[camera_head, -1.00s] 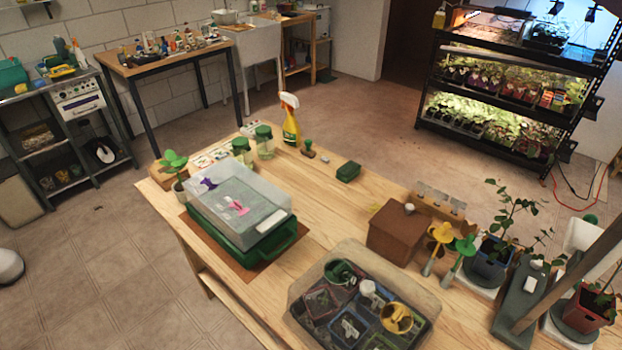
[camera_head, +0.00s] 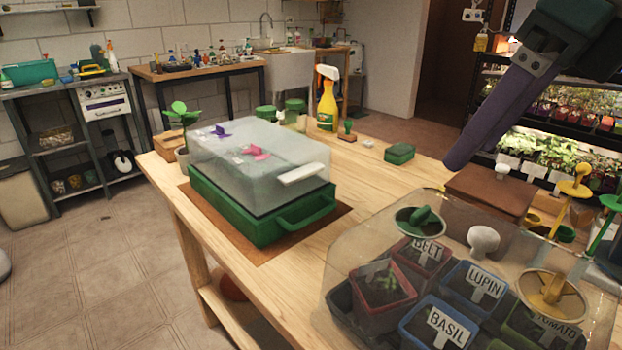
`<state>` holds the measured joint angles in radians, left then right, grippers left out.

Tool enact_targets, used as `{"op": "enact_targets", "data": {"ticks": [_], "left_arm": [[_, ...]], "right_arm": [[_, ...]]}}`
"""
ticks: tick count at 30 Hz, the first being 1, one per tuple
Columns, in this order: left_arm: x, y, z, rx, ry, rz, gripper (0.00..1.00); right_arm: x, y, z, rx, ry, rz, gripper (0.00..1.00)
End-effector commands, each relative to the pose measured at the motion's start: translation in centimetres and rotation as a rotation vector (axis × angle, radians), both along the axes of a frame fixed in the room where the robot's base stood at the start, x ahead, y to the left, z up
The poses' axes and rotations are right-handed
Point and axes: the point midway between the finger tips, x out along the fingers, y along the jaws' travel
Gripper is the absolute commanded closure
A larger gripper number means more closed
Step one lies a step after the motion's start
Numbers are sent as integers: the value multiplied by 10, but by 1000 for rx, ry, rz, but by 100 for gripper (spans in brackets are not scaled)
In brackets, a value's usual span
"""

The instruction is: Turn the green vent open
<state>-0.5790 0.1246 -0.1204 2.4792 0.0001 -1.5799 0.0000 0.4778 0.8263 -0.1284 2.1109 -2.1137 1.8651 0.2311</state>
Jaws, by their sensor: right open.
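The green vent (camera_head: 421,217) is a round disc with a raised green grip on the left part of the top of a clear lid (camera_head: 350,250). A white knob (camera_head: 483,240) and a yellow vent (camera_head: 552,294) are on the same lid, to its right. The lid covers labelled seedling pots, with BASIL, LUPIN and TOMATO readable. My right gripper (camera_head: 462,162) reaches in from the top right, its purple fingers pointing down and left. It is open and empty, above and apart from the lid. My left gripper is not in view.
A green tray (camera_head: 262,222) with a frosted lid, bearing purple and pink pieces, stands left. A brown box (camera_head: 490,193) and yellow and green stakes (camera_head: 573,190) stand behind the clear lid. A spray bottle (camera_head: 327,105) and a green block (camera_head: 399,153) are farther back.

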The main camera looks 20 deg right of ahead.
Motion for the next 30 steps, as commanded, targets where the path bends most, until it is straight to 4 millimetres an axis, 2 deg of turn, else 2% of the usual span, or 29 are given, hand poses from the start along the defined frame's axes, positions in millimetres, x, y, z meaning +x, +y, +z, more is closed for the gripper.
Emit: {"op": "enact_targets", "data": {"ticks": [4,15,21,28,30], "left_arm": [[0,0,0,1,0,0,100],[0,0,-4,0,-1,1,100],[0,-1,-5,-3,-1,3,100],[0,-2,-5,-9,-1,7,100],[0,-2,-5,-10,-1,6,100]], "right_arm": [[5,1,-16,-4,9,-4,28],[29,10,-77,-2,8,-2,28],[34,12,-89,-3,5,1,28],[34,12,-90,-4,4,0,28],[34,12,-90,-4,4,0,34]]}}
